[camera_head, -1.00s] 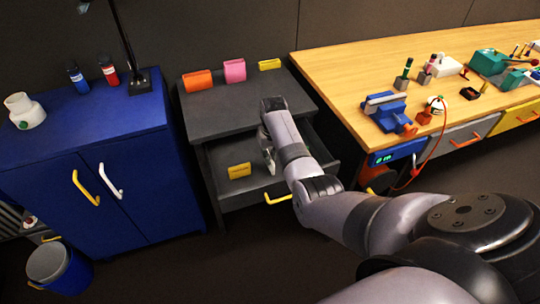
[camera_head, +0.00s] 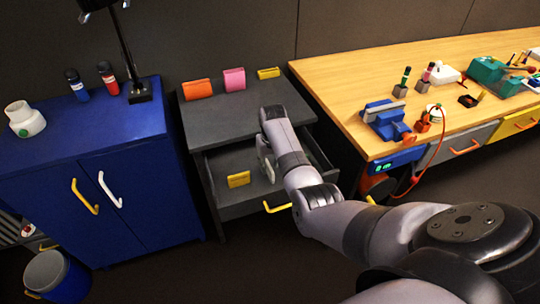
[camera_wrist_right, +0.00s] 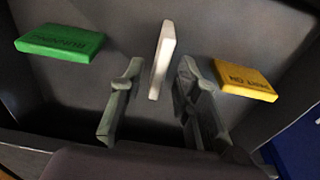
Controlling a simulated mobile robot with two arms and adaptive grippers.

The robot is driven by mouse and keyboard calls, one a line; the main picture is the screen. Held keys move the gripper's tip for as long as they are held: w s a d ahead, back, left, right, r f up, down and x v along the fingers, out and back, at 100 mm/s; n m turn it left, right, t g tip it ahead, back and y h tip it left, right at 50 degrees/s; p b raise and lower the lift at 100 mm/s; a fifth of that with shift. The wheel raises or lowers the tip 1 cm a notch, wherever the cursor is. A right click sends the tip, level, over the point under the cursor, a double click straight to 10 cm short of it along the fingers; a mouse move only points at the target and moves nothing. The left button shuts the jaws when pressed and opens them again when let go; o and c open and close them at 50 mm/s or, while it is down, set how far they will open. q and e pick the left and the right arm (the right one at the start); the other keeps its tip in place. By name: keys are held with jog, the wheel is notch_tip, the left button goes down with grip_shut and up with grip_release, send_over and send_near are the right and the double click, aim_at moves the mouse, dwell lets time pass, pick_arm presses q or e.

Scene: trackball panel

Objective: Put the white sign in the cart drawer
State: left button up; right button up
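The white sign (camera_wrist_right: 163,58) stands on edge inside the open drawer (camera_head: 240,207) of the grey cart (camera_head: 240,117). In the right wrist view it shows between and just beyond the fingertips of my right gripper (camera_wrist_right: 158,78), with gaps on both sides. The right gripper is open, reaching down into the drawer; in the head view its forearm hides much of the drawer's right side. I cannot tell whether the sign rests on the drawer floor. My left gripper is not in view.
A green sign (camera_wrist_right: 60,43) and a yellow sign (camera_wrist_right: 246,80) are in the drawer on either side. Orange (camera_head: 197,89), pink (camera_head: 234,79) and yellow (camera_head: 268,73) signs stand on the cart top. A blue cabinet (camera_head: 90,145) and wooden workbench (camera_head: 350,75) flank the cart.

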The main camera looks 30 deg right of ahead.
aim_at(271, 169)
notch_tip(271, 169, up, 12)
jog(key=s, duration=0.1)
jog(key=shift+s+a+f+p, duration=0.15)
jog(key=shift+s+p, duration=0.05)
jog(key=shift+p, duration=0.15)
dwell(0.4)
